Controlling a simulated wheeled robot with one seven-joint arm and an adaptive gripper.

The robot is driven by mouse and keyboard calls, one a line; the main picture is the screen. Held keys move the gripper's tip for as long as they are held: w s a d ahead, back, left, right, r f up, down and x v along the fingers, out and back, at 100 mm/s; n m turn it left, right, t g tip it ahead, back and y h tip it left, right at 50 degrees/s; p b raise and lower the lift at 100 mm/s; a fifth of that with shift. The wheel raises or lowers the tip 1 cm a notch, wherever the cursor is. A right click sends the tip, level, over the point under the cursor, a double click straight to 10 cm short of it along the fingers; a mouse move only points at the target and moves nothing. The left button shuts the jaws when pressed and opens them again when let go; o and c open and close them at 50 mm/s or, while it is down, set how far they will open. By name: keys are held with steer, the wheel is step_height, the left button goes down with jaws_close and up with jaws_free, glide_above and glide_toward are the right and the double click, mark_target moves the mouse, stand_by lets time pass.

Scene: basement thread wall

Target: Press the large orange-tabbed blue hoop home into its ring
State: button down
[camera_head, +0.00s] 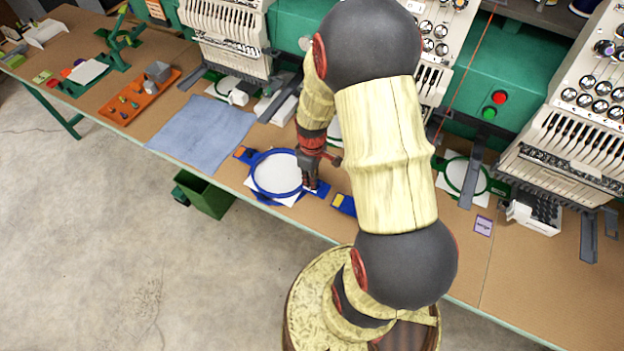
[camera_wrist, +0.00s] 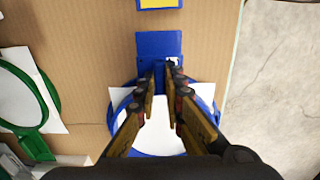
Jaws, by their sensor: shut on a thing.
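The blue hoop (camera_head: 252,172) lies over white cloth (camera_head: 277,172) near the front of the table in the head view. An orange patch (camera_head: 243,153) shows on the blue piece at its far left side. My gripper (camera_head: 309,186) is at the hoop's right edge. In the wrist view, my gripper (camera_wrist: 161,68) is shut on a blue part at the hoop's rim, with the hoop (camera_wrist: 208,103) below and around the fingers. More blue shows under the cloth. The fingers hide part of the rim, and I cannot tell how deep the hoop sits in its ring.
A blue piece with a yellow patch (camera_head: 343,203) lies just right of the hoop. A blue cloth (camera_head: 205,132) and an orange tray (camera_head: 127,98) are to the left. A green hoop (camera_head: 447,179) is to the right. Embroidery machines (camera_head: 230,30) stand along the back.

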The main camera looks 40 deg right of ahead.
steer(key=shift+f+b, duration=0.35)
steer(key=shift+f, duration=0.45)
stand_by(1.7)
steer(key=c, duration=1.8)
jaws_free()
step_height(320, 180, up, 12)
